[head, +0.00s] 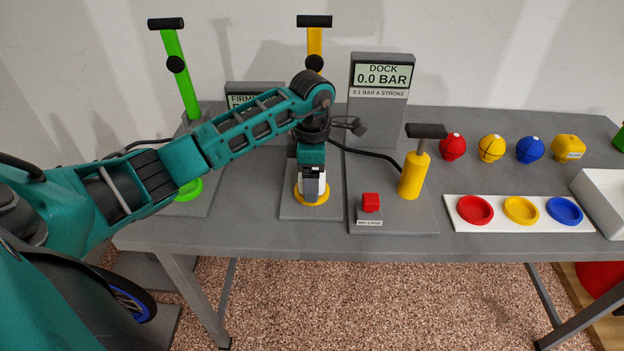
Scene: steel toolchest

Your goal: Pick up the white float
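I cannot make out a white float for certain. My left arm reaches in from the left, and my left gripper (312,190) points down at the middle of the table, over a round yellow base (298,196). A small white patch shows around the gripper there. I cannot tell whether it is a float or part of my gripper, nor whether the fingers are open or shut. My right gripper is not in view.
A green pump (180,75) stands left and a yellow pump (410,175) right of my arm. A dock display (383,73) stands behind. Red (453,146), yellow (491,148) and blue (530,149) balls sit behind a white tray (497,204) of coloured discs. A white bin (600,200) stands far right.

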